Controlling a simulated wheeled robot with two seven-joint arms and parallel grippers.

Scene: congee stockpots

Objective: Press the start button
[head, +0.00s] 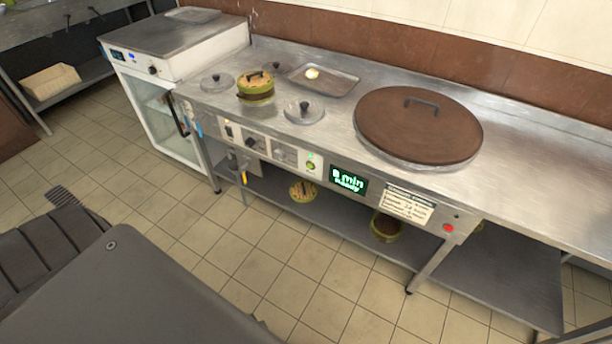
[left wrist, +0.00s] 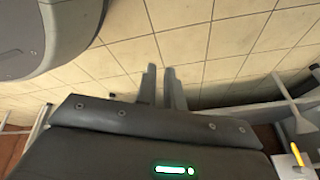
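The control panel runs along the front of the steel counter in the head view. It has a round green-lit button (head: 310,166) left of a display (head: 348,180) that reads "8 min Ready". A red button (head: 448,227) sits at the panel's right end. I cannot read which one is marked start. My left gripper (left wrist: 160,72) shows in the left wrist view above the tiled floor, its two fingers close together with nothing seen between them. Whether they are fully shut is unclear. It touches no button there. My right gripper is in neither view.
A large brown lid (head: 418,122) covers the pot in the counter. Small glass lids, a yellow-green pot (head: 256,88) and a metal tray (head: 330,80) stand left of it. A glass-door fridge (head: 165,112) stands at the left. The tiled floor before the counter is clear.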

